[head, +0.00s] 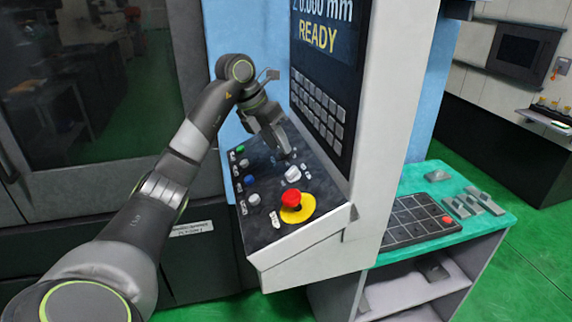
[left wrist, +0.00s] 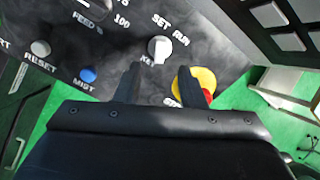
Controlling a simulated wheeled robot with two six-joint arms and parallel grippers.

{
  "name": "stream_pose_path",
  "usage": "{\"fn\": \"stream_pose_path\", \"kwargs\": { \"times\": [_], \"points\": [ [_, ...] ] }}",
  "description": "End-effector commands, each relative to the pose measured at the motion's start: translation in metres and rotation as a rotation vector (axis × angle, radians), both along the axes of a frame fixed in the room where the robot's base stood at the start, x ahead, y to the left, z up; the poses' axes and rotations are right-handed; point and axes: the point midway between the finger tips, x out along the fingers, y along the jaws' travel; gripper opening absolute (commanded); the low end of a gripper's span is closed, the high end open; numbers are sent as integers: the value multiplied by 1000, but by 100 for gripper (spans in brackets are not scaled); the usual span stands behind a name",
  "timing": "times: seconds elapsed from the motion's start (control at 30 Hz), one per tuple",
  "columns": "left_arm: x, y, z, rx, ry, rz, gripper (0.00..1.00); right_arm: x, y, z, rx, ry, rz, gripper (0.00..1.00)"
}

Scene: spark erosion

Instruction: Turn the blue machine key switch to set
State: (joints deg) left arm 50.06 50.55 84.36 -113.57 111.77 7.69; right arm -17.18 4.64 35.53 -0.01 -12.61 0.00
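The key switch (head: 293,173) is a pale knob on the dark sloping control panel (head: 262,222) of the blue machine (head: 228,30). In the left wrist view the key switch (left wrist: 160,48) has "SET" and "RUN" printed above it and "KEY" beside it. Which mark it points to is hard to tell. My left gripper (head: 283,150) reaches down over the panel, just behind the knob in the head view. In the left wrist view its two fingers (left wrist: 157,75) are apart and empty, with the knob beyond the gap between them. My right gripper is not in view.
A red emergency stop (head: 291,198) on a yellow base sits close to the key switch. Green, white and blue buttons (head: 250,180) line the panel's left side. The screen and keypad (head: 318,108) rise behind. A teal-topped cart (head: 410,182) stands at the right.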

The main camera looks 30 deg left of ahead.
Motion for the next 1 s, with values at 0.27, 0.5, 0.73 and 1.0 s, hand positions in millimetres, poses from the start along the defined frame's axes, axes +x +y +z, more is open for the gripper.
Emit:
{"fn": "stream_pose_path", "kwargs": {
  "times": [0.27, 0.5, 0.73, 1.0],
  "points": [
    [-20, 17, 60, 1, 1, 2, 36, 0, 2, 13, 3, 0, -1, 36],
    [-29, 25, 81, 1, 0, 3, 36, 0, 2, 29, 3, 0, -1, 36],
    [-31, 26, 85, 0, 1, 1, 36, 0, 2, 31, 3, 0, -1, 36],
    [-31, 26, 84, 0, 0, 1, 36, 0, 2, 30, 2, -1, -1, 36]
  ]
}}
